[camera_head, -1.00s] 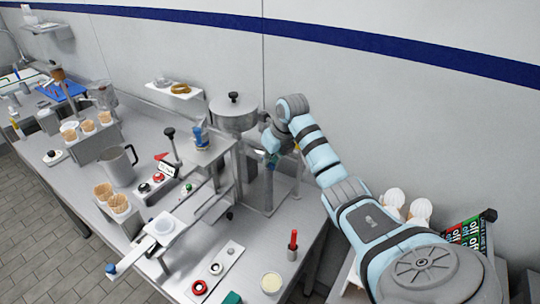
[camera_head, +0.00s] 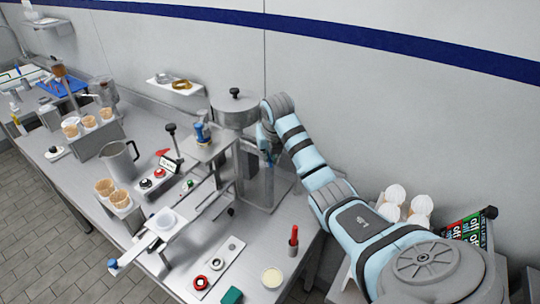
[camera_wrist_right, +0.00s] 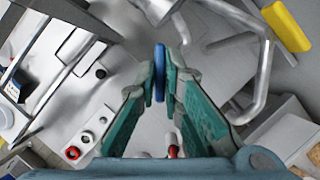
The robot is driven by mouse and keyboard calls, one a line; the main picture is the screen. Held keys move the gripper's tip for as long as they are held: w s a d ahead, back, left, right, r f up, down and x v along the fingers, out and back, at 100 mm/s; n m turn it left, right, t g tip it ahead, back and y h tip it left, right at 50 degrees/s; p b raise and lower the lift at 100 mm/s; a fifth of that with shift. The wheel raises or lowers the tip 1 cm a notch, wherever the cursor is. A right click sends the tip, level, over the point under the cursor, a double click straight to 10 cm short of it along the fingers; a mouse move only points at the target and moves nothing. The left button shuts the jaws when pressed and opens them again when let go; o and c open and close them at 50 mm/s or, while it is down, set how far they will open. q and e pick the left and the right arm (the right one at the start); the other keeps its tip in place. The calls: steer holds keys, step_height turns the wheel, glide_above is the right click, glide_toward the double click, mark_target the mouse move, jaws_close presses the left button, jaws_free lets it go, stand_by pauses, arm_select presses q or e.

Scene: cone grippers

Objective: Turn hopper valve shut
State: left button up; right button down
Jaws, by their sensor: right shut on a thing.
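The hopper (camera_head: 235,112) is a grey metal cylinder with a black-knobbed lid, standing near the back wall. My right gripper (camera_head: 268,156) is just below and right of it in the head view, small and partly covered by my arm. In the right wrist view the teal fingers (camera_wrist_right: 165,75) are shut on a blue handle (camera_wrist_right: 159,72), which looks like the valve handle. It appears as a narrow upright blue shape between the fingertips. The valve body and its turn angle cannot be made out. My left gripper is not in view.
A clear-walled stand (camera_head: 262,190) is under the hopper. A red-tipped marker-like item (camera_head: 293,240), a cream round dish (camera_head: 272,277) and a button panel (camera_head: 215,268) are in front. White-topped items (camera_head: 392,205) are at right. A wall shelf (camera_head: 176,86) is behind.

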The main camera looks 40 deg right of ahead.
steer(key=shift+f, duration=0.1)
steer(key=c, duration=1.7)
jaws_free()
steer(key=v, duration=0.7)
steer(key=shift+a+r, duration=0.1)
steer(key=shift+r, duration=0.15)
